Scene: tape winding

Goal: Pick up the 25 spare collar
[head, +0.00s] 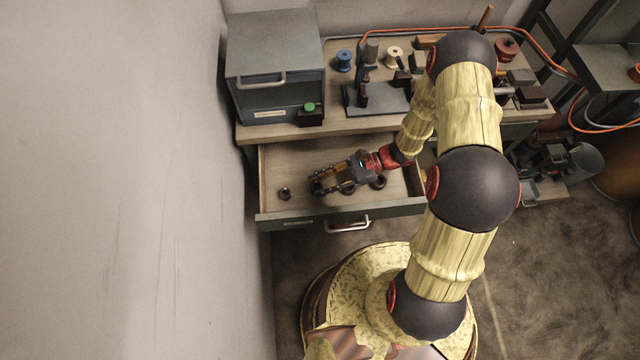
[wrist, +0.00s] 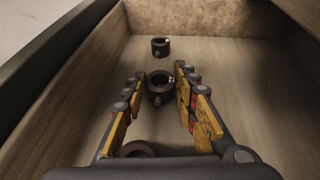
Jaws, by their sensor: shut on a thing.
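The drawer (head: 290,160) is open and holds several dark ring-shaped collars. In the wrist view, one collar (wrist: 159,92) sits between my fingers near their tips. My gripper (wrist: 160,76) is shut on this collar, low over the drawer floor; I cannot tell whether it is lifted. A second collar (wrist: 160,46) stands beyond the fingertips, and a third (wrist: 140,148) is partly hidden by the gripper body. In the head view, my gripper (head: 318,184) reaches left into the drawer, with the far collar (head: 284,194) to its left. No size marking is readable.
Another collar (head: 378,182) lies under my wrist, towards the drawer's right side. The drawer front with its handle (head: 347,225) bounds the near side. The bench above bears a grey cabinet (head: 275,60), spools (head: 343,61) and a fixture (head: 378,99). A wall is at left.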

